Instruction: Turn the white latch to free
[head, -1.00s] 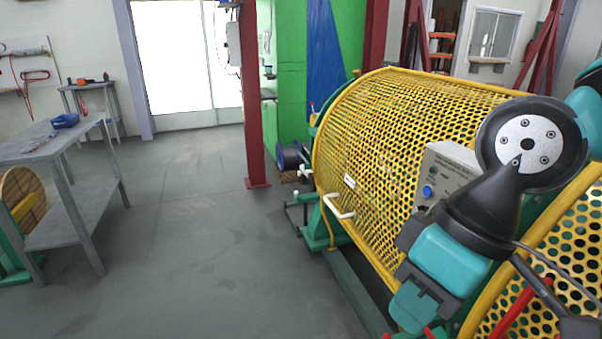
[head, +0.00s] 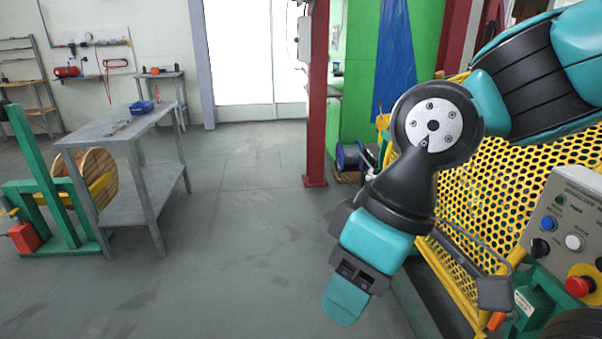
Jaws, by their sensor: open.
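The white latch cannot be made out in the head view; my arm covers part of the yellow perforated guard (head: 485,190). My gripper (head: 347,298) hangs at the end of my arm near the middle bottom of the view, in front of the guard's left end. It points down over grey floor and is open; nothing shows in it. Its gap is hard to see from this side.
A grey control box (head: 565,225) with buttons and a red stop knob (head: 579,286) stands at the right. A grey table (head: 135,125) and a wooden reel (head: 97,175) are at the left. A red post (head: 317,100) rises behind. The floor between is clear.

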